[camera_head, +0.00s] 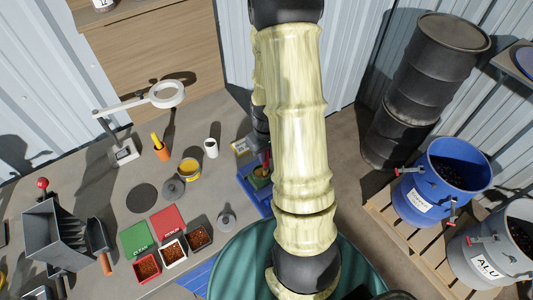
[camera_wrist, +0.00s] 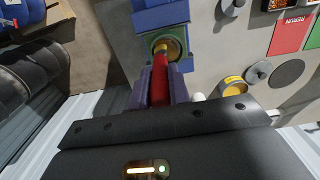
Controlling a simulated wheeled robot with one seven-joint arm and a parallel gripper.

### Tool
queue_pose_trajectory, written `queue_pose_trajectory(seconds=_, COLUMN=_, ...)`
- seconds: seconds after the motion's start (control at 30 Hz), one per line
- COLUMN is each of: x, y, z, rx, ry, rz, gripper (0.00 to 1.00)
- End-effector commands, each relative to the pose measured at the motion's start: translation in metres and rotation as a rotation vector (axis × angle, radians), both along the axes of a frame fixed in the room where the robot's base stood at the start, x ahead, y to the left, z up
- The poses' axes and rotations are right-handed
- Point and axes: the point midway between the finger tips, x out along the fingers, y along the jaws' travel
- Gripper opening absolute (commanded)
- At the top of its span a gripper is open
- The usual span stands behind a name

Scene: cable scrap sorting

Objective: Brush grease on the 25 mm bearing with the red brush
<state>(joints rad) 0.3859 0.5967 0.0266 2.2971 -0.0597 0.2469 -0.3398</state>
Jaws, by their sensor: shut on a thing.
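My gripper (camera_wrist: 160,78) is shut on the red brush (camera_wrist: 159,86), one finger on each side of its handle. In the head view, a bit of the red brush (camera_head: 265,160) shows above the green part (camera_head: 258,178); my arm hides most of the gripper. An open yellow tin (camera_head: 189,168) stands on the bench, its contents yellowish; it also shows in the wrist view (camera_wrist: 236,83).
A grey lid (camera_head: 173,189), white cup (camera_head: 211,147), orange cup (camera_head: 162,150) and magnifier lamp (camera_head: 166,94) stand on the bench. Red (camera_head: 167,222) and green (camera_head: 137,239) mats lie near bins of scrap. A black drum (camera_head: 425,75) and blue barrel (camera_head: 435,190) stand right.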

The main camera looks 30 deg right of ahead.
Motion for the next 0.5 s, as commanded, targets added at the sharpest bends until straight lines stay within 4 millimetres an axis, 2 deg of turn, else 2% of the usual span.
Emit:
queue_pose_trajectory(seconds=0.23, x=0.017, y=0.000, z=-0.001, rx=0.000, ry=0.000, rz=0.001, gripper=0.00)
queue_pose_trajectory(seconds=0.5, x=0.019, y=0.000, z=-0.001, rx=0.000, ry=0.000, rz=0.000, gripper=0.00)
